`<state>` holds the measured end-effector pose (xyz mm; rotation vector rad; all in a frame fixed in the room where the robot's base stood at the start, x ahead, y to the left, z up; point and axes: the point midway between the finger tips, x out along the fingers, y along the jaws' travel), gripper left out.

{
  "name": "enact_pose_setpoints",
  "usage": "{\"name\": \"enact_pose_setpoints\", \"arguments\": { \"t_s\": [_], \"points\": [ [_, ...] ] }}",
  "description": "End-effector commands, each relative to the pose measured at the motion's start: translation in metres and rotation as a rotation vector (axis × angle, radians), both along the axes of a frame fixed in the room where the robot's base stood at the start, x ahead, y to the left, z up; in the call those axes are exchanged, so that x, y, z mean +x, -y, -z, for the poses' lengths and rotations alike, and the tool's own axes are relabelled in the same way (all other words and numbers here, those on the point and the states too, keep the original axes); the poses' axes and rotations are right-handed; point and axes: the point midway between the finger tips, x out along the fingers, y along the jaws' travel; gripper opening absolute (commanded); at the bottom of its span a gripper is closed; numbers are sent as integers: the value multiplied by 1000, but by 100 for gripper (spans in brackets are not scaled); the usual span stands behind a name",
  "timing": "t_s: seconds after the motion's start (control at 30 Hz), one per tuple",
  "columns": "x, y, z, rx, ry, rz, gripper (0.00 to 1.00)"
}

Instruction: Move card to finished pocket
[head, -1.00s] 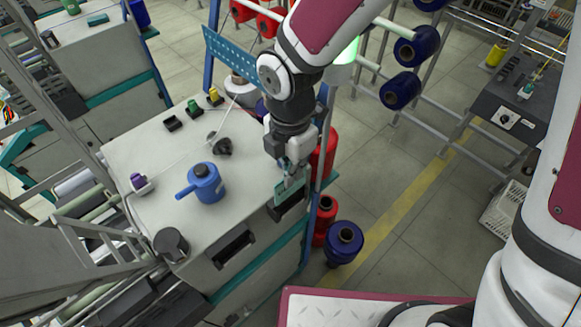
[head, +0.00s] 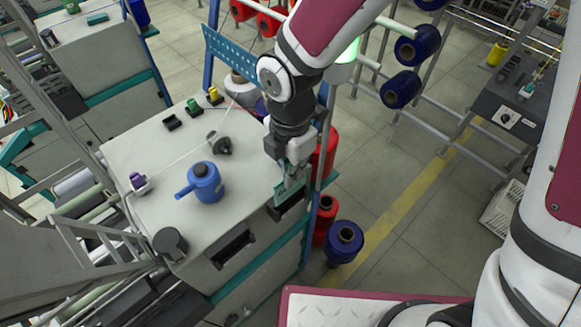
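The teal card (head: 288,192) stands at the right-hand black pocket (head: 289,209) on the front edge of the grey machine top. Its lower edge meets the pocket mouth, and I cannot tell how deep it sits. My gripper (head: 292,178) points down right at the card's upper part. The fingers are small and overlap the card, so I cannot tell whether they grip it or stand apart around it. A second black pocket (head: 232,248) is on the same front face, to the left, and looks empty. No readable label shows which pocket is the finished one.
On the machine top (head: 150,150) are a blue oil can (head: 206,184), a purple bobbin (head: 138,181), a dark round part (head: 172,243) and small coloured spools. Red (head: 325,218) and blue (head: 343,242) yarn cones stand on the floor right of the machine.

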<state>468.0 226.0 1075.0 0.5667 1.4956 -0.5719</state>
Motion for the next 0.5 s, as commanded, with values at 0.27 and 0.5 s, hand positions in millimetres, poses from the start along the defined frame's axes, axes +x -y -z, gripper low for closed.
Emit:
{"name": "enact_pose_setpoints", "arguments": {
  "t_s": [0.27,0.5],
  "points": [
    [1,0,10,0,0,0,0],
    [0,0,17,-1,-1,1,0]
  ]
}}
